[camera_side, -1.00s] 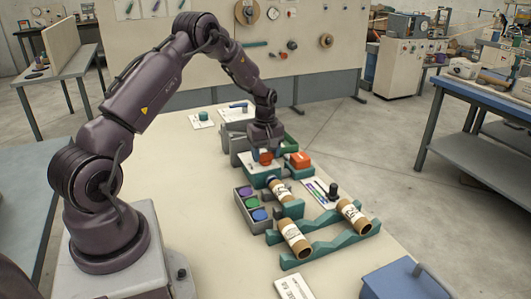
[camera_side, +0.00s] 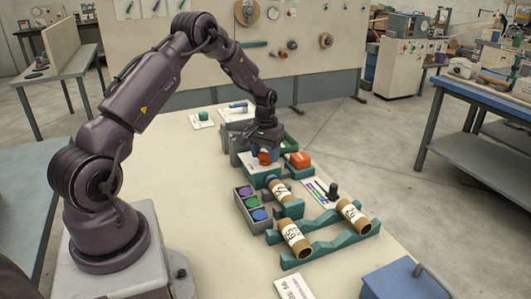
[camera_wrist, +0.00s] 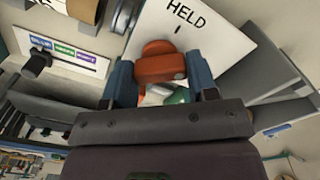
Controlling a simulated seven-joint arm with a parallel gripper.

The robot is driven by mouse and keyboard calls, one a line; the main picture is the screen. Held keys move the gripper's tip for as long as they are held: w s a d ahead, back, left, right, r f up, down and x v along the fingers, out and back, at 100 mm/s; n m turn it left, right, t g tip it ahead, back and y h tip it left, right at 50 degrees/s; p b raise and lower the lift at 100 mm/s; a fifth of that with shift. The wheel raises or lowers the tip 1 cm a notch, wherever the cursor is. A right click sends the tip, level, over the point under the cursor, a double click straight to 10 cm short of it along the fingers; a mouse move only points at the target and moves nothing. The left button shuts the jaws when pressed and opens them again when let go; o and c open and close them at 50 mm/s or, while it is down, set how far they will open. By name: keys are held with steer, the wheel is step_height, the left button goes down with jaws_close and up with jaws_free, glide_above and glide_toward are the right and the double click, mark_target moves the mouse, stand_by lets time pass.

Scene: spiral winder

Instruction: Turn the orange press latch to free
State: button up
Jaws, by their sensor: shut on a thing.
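The orange press latch (camera_wrist: 160,62) sits in front of a white plate (camera_wrist: 205,40) printed "HELD" with a short dark mark. My gripper (camera_wrist: 162,79) has one blue finger on each side of the latch and is shut on it. In the side view my gripper (camera_side: 264,153) points down over the teal-based press, and the latch (camera_side: 265,158) shows between the fingers. The part of the press below the latch is mostly hidden by my gripper.
A grey bin (camera_side: 243,207) with coloured discs and a teal rack (camera_side: 320,247) with labelled cardboard tubes lie nearer the camera. The table left of them is clear.

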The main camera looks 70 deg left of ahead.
mark_target(265, 153)
steer(key=m, duration=0.4)
steer(key=shift+m, duration=0.3)
steer(key=shift+r+m, duration=0.1)
steer(key=shift+m, duration=1.5)
steer(key=o, duration=0.9)
step_height(265, 153, up, 13)
steer(key=shift+f, duration=0.1)
